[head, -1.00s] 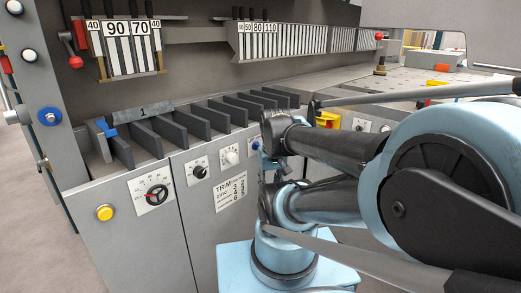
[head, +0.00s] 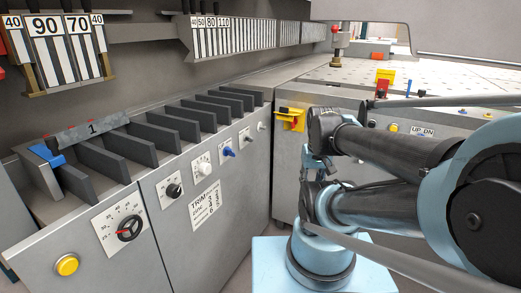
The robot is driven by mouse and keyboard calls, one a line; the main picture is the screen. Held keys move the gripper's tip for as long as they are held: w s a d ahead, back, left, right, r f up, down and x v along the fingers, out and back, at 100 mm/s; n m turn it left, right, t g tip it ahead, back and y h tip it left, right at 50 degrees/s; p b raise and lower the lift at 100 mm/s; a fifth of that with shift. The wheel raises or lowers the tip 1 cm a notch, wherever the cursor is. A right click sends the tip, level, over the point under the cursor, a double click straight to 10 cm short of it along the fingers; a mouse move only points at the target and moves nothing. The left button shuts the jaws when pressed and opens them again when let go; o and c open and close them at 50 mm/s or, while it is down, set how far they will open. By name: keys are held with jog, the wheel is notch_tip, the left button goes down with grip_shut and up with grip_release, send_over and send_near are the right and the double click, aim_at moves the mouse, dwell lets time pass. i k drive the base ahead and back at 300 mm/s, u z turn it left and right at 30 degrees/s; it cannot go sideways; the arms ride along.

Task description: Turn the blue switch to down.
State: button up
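The blue switch (head: 228,152) is a small blue knob on the sloping front panel of the grey cabinet, between a white knob and a small pale toggle. It is in plain view, but too small for me to tell its setting. My arm (head: 380,150) is folded at the right of the view, to the right of the switch and apart from it. I cannot make out my gripper or its fingers.
The panel also holds a black knob (head: 174,191), a white knob (head: 204,168), a red-pointer dial (head: 130,229) and a yellow button (head: 67,265). A yellow-and-red switch (head: 291,118) is on the cabinet to the right. Grey dividers (head: 128,146) stand on top.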

aim_at(227, 151)
jog(key=z, duration=1.1)
jog(key=k, duration=1)
jog(key=u, duration=2.35)
